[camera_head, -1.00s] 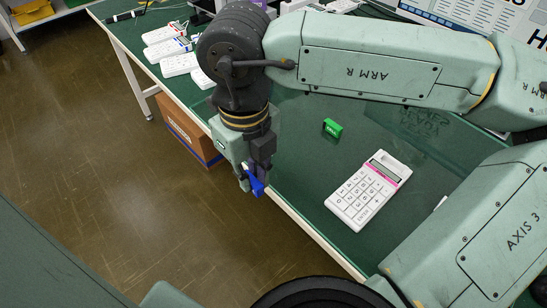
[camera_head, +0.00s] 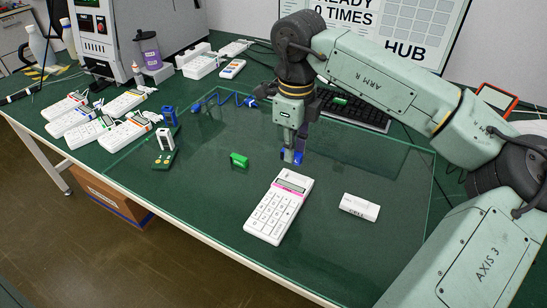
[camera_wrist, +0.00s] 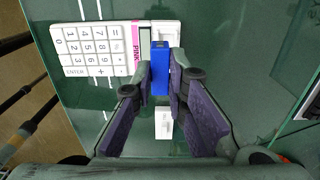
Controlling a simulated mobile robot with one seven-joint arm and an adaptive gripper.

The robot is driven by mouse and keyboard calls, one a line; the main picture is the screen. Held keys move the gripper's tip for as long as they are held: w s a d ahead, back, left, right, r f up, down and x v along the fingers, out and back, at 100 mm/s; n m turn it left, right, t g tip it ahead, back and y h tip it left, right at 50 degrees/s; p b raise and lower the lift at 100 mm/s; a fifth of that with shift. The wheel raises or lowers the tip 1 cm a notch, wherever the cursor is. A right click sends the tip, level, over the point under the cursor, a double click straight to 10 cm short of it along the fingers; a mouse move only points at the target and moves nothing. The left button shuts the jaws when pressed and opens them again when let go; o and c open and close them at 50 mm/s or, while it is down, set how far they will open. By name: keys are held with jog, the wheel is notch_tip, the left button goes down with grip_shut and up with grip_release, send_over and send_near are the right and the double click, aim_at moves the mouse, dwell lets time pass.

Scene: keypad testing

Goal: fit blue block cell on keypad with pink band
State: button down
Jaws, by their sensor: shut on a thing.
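The white keypad with the pink band (camera_head: 278,207) lies face up on the glass mat, its display end pointing away. In the wrist view the keypad (camera_wrist: 88,50) is at the upper left, and the band reads "PINK". My gripper (camera_head: 292,154) is shut on the blue block cell, which shows between the fingers in the wrist view (camera_wrist: 160,72). It holds the cell above the mat, beyond the keypad's display end. In the wrist view the cell overlaps part of that end. The cell's lower edge shows in the head view (camera_head: 298,157); the fingers hide most of it.
A green block (camera_head: 239,160) stands left of the keypad, and a white block (camera_head: 360,207) lies to its right. Several other keypads (camera_head: 88,130) lie at the left. A black keyboard (camera_head: 352,111) is behind my gripper.

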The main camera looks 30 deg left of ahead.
aim_at(297, 164)
jog(key=shift+w+d+f+b, duration=0.15)
jog(key=shift+f+b, duration=0.35)
jog(key=shift+f, duration=0.45)
jog(key=shift+w+d+f+b, duration=0.15)
jog(key=shift+f+b, duration=0.4)
jog(key=shift+f, duration=0.35)
jog(key=shift+w+d+f+b, duration=0.15)
jog(key=shift+f+b, duration=0.35)
jog(key=shift+f, duration=0.45)
jog(key=shift+b, duration=0.45)
jog(key=shift+f+b, duration=0.55)
jog(key=shift+f, duration=0.15)
jog(key=c, duration=1.5)
grip_release()
jog(key=shift+d, duration=0.1)
jog(key=shift+r, duration=0.6)
jog(key=shift+r+p, duration=1.95)
jog(key=shift+r, duration=1)
